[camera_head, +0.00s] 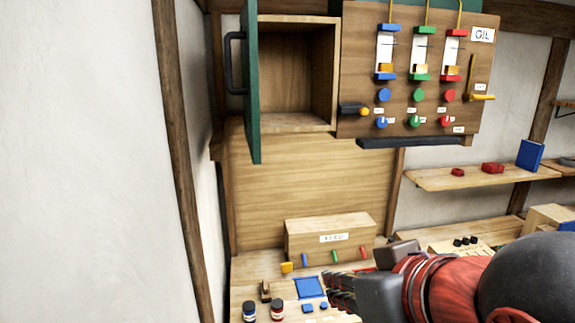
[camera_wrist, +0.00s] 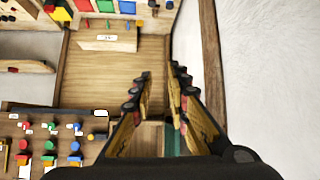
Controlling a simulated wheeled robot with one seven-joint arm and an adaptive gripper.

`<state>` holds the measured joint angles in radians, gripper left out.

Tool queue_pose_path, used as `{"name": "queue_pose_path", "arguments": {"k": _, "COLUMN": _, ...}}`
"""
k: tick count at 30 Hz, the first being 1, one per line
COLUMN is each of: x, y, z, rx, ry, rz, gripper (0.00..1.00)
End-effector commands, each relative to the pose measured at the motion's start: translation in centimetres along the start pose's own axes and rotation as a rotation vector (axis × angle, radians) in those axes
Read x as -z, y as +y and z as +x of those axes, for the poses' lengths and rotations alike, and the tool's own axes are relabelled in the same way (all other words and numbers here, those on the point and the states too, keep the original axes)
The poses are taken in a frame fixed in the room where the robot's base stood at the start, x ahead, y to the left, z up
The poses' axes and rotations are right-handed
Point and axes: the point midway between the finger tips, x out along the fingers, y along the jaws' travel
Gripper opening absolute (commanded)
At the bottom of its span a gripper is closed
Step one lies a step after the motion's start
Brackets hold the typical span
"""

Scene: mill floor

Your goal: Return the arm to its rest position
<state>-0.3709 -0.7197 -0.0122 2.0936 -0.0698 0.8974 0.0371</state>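My arm reaches in from the lower right of the head view, and my gripper (camera_head: 340,290) is over the right part of the workbench (camera_head: 245,275), pointing left. In the wrist view the two fingers of my gripper (camera_wrist: 160,80) stand apart with a gap and nothing between them. The wrist picture is upside down to the head view, with the wooden panel beyond the fingertips. The arm hides part of the bench and shelf.
A wall cabinet (camera_head: 290,72) stands open, its green door (camera_head: 252,85) jutting out. Beside it hangs a board (camera_head: 350,65) with coloured sliders and knobs. A wooden box (camera_head: 310,245), two jars and a blue pad (camera_head: 310,288) are on the bench. A shelf (camera_head: 430,178) is at right.

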Motion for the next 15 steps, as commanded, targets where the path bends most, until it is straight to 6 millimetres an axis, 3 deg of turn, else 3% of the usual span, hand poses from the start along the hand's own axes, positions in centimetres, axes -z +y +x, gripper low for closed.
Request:
{"name": "queue_pose_path", "arguments": {"k": 1, "x": -3.3, "y": 0.2, "z": 2.3, "rx": -0.005, "ry": -0.044, "rz": 0.006, "gripper": 0.17}}
{"name": "queue_pose_path", "arguments": {"k": 6, "x": -13.9, "y": 1.5, "z": 8.8, "rx": -0.035, "ry": -0.175, "rz": 0.051, "gripper": 0.17}}
{"name": "queue_pose_path", "arguments": {"k": 15, "x": -30.4, "y": 4.1, "z": 17.0, "rx": -0.104, "ry": -0.346, "rz": 0.172, "gripper": 0.17}}
